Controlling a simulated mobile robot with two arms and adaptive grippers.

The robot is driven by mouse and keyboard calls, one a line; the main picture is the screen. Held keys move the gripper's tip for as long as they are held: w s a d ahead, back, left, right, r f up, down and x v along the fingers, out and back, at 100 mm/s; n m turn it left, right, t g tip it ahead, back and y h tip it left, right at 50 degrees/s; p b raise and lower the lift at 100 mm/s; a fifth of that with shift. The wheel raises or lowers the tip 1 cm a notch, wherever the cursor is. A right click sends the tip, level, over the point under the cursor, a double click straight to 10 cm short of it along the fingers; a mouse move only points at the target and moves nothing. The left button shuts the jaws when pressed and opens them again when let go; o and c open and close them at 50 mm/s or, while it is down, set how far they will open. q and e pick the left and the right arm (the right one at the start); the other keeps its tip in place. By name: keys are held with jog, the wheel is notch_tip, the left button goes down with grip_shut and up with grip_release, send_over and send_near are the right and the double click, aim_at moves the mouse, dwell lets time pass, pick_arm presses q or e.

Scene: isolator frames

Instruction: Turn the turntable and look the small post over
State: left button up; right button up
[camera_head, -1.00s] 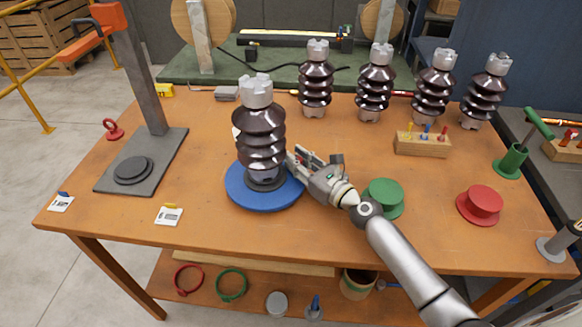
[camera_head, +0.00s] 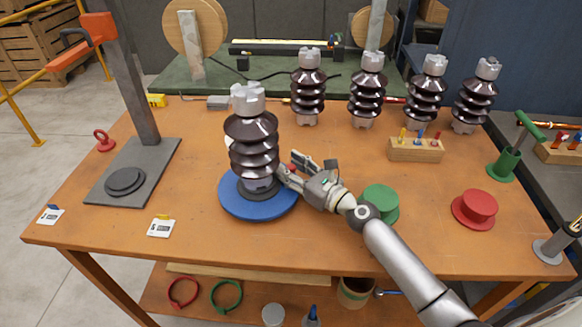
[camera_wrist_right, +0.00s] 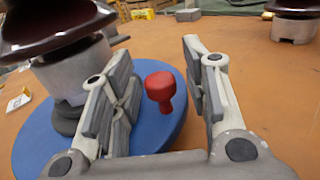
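The post (camera_head: 252,140), a dark brown ribbed insulator with a grey-white castellated top, stands upright on the blue round turntable (camera_head: 230,205). Its lower ribs and grey foot (camera_wrist_right: 75,70) show at the left in the right wrist view. A red knob (camera_wrist_right: 161,88) stands up near the rim of the blue disc (camera_wrist_right: 150,135). My right gripper (camera_head: 293,168) is at the turntable's right edge. Its fingers (camera_wrist_right: 157,55) are open on either side of the knob, with visible gaps. My left gripper is not in view.
Several similar insulators (camera_head: 308,90) stand along the back. A grey stand (camera_head: 120,195) is at the left. A wooden block with coloured pegs (camera_head: 415,150), a green spool (camera_head: 381,200) and a red spool (camera_head: 474,208) are to the right. White cards (camera_head: 161,229) lie in front.

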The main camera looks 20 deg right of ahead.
jog(key=v, duration=1.2)
